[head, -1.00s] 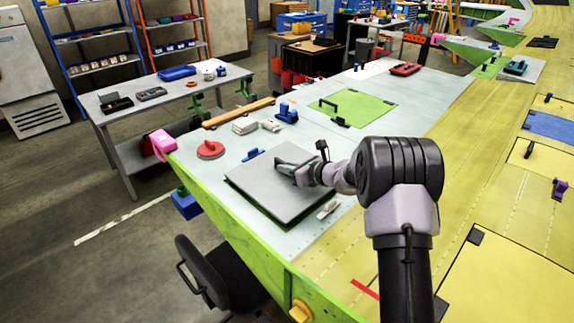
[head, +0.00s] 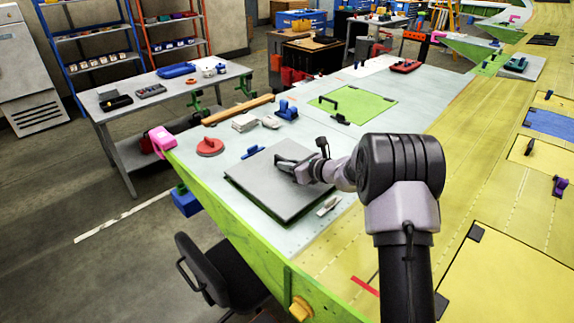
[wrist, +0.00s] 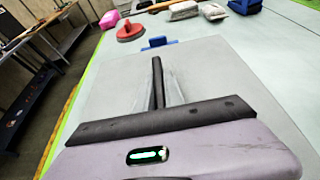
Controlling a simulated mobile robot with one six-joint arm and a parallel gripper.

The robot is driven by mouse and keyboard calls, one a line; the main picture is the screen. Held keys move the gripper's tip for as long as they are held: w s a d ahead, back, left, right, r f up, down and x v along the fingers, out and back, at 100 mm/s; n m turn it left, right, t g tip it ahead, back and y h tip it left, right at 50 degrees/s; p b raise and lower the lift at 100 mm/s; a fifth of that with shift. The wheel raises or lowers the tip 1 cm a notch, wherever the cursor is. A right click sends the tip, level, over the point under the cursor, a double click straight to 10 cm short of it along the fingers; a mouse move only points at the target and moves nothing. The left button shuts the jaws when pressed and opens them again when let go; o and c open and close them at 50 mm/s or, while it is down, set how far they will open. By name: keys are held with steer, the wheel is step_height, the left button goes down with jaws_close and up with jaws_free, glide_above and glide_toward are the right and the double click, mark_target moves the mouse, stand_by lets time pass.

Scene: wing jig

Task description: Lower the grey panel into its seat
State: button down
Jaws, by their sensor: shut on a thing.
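The grey panel (head: 265,195) lies level, or nearly so, at the wing table's near left part, with a thin dark line along its front left edge. I cannot tell whether it rests fully in its seat, since the opening is hidden beneath it. My gripper (head: 284,163) is over the panel's far part, shut on its handle, which is mostly covered by the fingers. In the wrist view the panel (wrist: 225,85) spreads out below the gripper, and the dark bar (wrist: 157,80) of the handle or finger runs away from the palm.
A blue clip (head: 252,152) sits just beyond the panel's far edge and a red round tool (head: 210,148) farther left. A small pale tool (head: 328,206) lies close to the right edge. A green panel (head: 365,104) lies farther back.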

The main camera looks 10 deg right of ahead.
steer(key=shift+f+b, duration=1.5)
steer(key=shift+b, duration=0.15)
steer(key=c, duration=1.4)
jaws_free()
steer(key=shift+o, duration=0.2)
steer(key=p+v, duration=0.2)
steer(key=v, duration=1.5)
steer(key=shift+s+d, duration=0.15)
steer(key=shift+d, duration=0.05)
